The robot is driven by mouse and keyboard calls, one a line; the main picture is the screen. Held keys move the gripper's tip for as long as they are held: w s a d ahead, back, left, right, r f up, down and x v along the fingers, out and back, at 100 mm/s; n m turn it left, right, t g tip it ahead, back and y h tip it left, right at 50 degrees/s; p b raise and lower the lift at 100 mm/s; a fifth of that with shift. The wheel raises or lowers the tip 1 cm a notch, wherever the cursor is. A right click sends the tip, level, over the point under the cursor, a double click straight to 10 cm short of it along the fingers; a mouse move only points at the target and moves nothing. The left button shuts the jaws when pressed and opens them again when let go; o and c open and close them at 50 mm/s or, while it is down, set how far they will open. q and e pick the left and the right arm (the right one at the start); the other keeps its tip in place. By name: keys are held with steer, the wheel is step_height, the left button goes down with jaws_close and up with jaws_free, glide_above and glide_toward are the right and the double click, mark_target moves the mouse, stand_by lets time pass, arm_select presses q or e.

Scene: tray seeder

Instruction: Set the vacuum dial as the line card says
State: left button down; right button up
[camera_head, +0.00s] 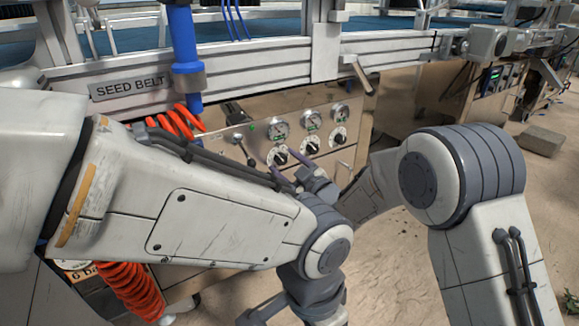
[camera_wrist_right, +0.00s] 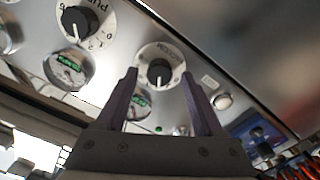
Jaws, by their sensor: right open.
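The steel control panel (camera_head: 243,130) carries a row of dials with round gauges above. My right gripper (camera_head: 283,158) is open in front of the leftmost dial (camera_head: 280,156). In the right wrist view its two purple fingers (camera_wrist_right: 160,74) stand apart on either side of this dial (camera_wrist_right: 160,64), a black knob with a white mark on a white disc. Its lettering is too blurred to read surely. The knob's mark points down in that picture.
A middle dial (camera_head: 310,146) and a right dial (camera_head: 338,136) sit close beside it. Orange coiled hose (camera_head: 132,288) hangs at the lower left. The seed belt frame (camera_head: 260,58) runs above the panel.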

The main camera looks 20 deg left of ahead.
steer(key=p+v, duration=0.4)
steer(key=v, duration=0.6)
steer(key=shift+s+d, duration=0.1)
steer(key=shift+s, duration=0.05)
steer(key=s+d+r+m+g+h+p, duration=0.35)
steer(key=s+d+r+p, duration=0.2)
steer(key=s, duration=0.45)
steer(key=s+d+r+m+g+h+p, duration=0.3)
steer(key=s+d+r+g+h+p, duration=0.15)
steer(key=s+d, duration=0.35)
steer(key=s+d+r+m+g+h+p, duration=0.35)
steer(key=s+d+h+p, duration=0.2)
steer(key=s, duration=0.55)
step_height(320, 180, up, 38)
steer(key=p, duration=3.8)
steer(key=shift+s+r+n, duration=0.25)
steer(key=shift+s+n, duration=0.15)
steer(key=shift+s, duration=0.05)
